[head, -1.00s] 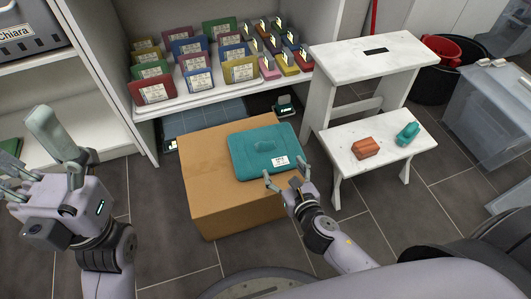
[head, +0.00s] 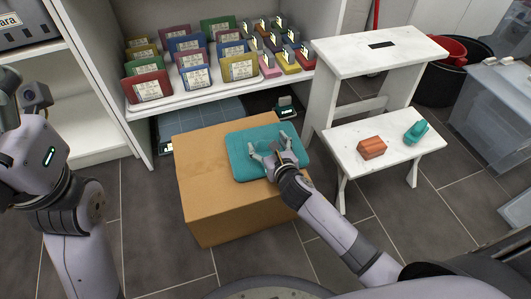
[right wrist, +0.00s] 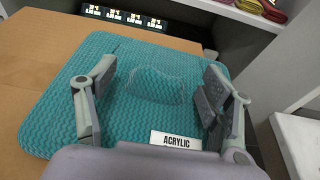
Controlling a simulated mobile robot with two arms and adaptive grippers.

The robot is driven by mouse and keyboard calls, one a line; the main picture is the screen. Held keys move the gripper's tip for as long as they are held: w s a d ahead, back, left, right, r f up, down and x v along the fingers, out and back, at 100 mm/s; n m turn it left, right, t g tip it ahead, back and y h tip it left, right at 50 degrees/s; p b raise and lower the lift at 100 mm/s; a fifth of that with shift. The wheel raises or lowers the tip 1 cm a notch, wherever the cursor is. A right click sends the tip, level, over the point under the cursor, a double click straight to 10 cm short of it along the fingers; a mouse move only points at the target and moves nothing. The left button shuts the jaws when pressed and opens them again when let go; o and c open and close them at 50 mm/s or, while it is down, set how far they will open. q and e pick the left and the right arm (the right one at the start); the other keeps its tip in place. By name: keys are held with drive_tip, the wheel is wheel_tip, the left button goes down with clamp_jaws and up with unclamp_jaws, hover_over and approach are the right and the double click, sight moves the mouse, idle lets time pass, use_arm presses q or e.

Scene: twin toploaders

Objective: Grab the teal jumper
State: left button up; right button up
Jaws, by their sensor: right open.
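The teal jumper (head: 237,157) lies folded flat on top of a cardboard box. In the right wrist view its knitted surface (right wrist: 140,65) fills the middle, with a raised lump between my fingers and a white "ACRYLIC" label (right wrist: 176,140) at the near edge. My right gripper (head: 272,152) is over the jumper, open, with its fingers on either side of the lump. I cannot tell whether the fingertips touch the fabric. My left gripper is at the left edge of the head view, partly cut off; its fingers are not clearly seen.
The cardboard box (head: 230,215) stands in front of shelves with several coloured labelled packs (head: 188,75). A white step stool (head: 365,165) to the right holds an orange block (head: 371,148) and a teal object (head: 416,132). Clear bins stand at far right.

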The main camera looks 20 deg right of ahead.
drive_tip(key=shift+w+f, duration=0.1)
drive_tip(key=shift+w, duration=0.2)
drive_tip(key=c, duration=1.5)
